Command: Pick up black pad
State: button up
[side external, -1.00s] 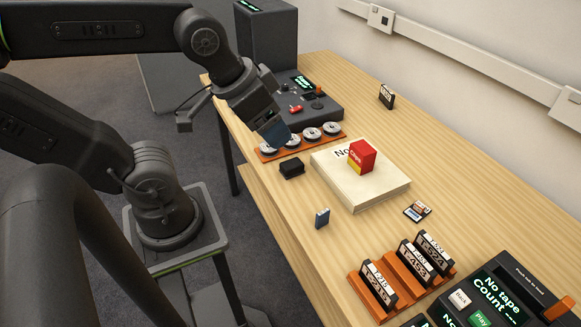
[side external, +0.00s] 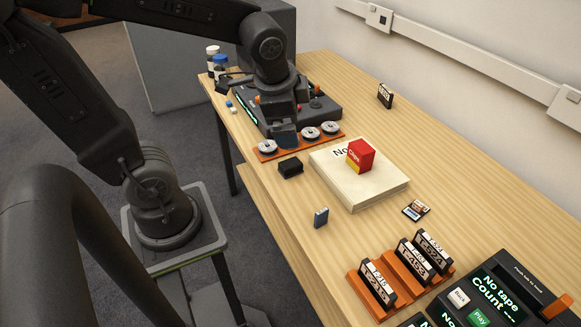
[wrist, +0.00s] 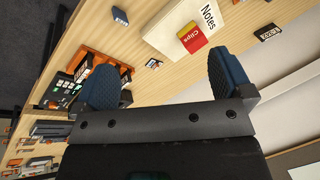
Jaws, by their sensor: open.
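The black pad (side external: 290,167) is a small dark block lying on the wooden table, between the orange strip of reels and the cream notepad. I cannot make it out in the wrist view. My gripper (side external: 285,136) points down over the orange strip, a little behind the black pad, with its fingers partly hidden by the arm. In the wrist view my gripper (wrist: 165,78) has its two blue padded fingers wide apart, with nothing between them.
The notepad (side external: 375,190) with a red clips box (side external: 361,156) on it lies right of the pad. The orange reel strip (side external: 268,156) and a dark console (side external: 322,103) are behind. A blue box (side external: 321,217) stands in front.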

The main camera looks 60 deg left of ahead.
jog(key=w+a+f+m+g+y, duration=0.2)
jog(key=w+a+f+m, duration=0.3)
jog(key=f+m, duration=0.15)
jog(key=m+g, duration=0.2)
jog(key=m, duration=0.3)
send_near(291, 163)
jog(key=shift+y, duration=0.3)
jog(key=x, duration=1)
jog(key=shift+d+f, duration=0.15)
jog(key=shift+f, duration=0.15)
jog(key=c, duration=1)
